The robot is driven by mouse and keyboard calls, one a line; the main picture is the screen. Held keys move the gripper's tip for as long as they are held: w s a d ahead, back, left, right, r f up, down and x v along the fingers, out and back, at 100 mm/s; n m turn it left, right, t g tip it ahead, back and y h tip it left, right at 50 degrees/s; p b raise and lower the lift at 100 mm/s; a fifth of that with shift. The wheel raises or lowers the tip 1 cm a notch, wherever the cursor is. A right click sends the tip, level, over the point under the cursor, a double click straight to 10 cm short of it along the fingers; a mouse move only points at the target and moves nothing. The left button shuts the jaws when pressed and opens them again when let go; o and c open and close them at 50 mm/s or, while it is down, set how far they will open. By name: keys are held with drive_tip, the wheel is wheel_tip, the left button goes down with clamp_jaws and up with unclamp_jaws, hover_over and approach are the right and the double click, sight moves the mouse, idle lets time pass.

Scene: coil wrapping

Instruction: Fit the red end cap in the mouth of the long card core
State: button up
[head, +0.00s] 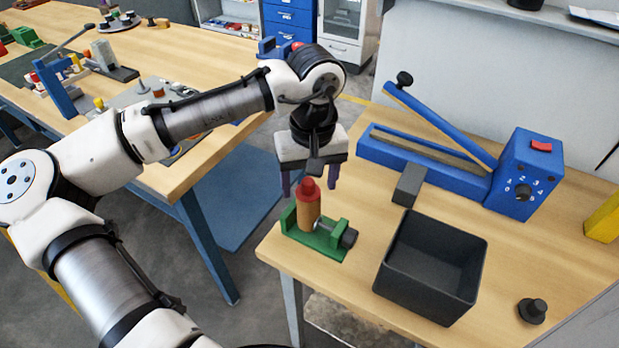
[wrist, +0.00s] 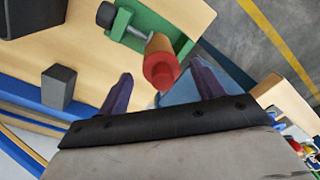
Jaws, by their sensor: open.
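The red end cap (head: 308,188) sits on the upper end of the orange-brown card core (head: 309,212), which stands in a green vise (head: 322,242) near the front left of the workbench. In the wrist view, the red cap (wrist: 160,72) covers the core's near end, with a little of the core (wrist: 158,45) showing behind it. How deep the cap sits in the mouth is hidden. My gripper (head: 308,190) is open above and around the cap's area. Its purple fingers (wrist: 160,82) stand apart on either side of the cap, and I see no contact.
A dark open bin (head: 400,285) stands right of the vise. A grey block (head: 409,185) lies behind the bin. A blue lever sealer (head: 430,160) runs along the back. A black knobbed piece (head: 532,310) stands at the right. The bench's left edge is close to the vise.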

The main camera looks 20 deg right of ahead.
sight(313, 180)
wheel_tip(313, 180, up, 14)
drive_tip(key=b, duration=0.1)
drive_tip(key=shift+d, duration=0.25)
drive_tip(key=shift+f, duration=0.1)
idle(0.5)
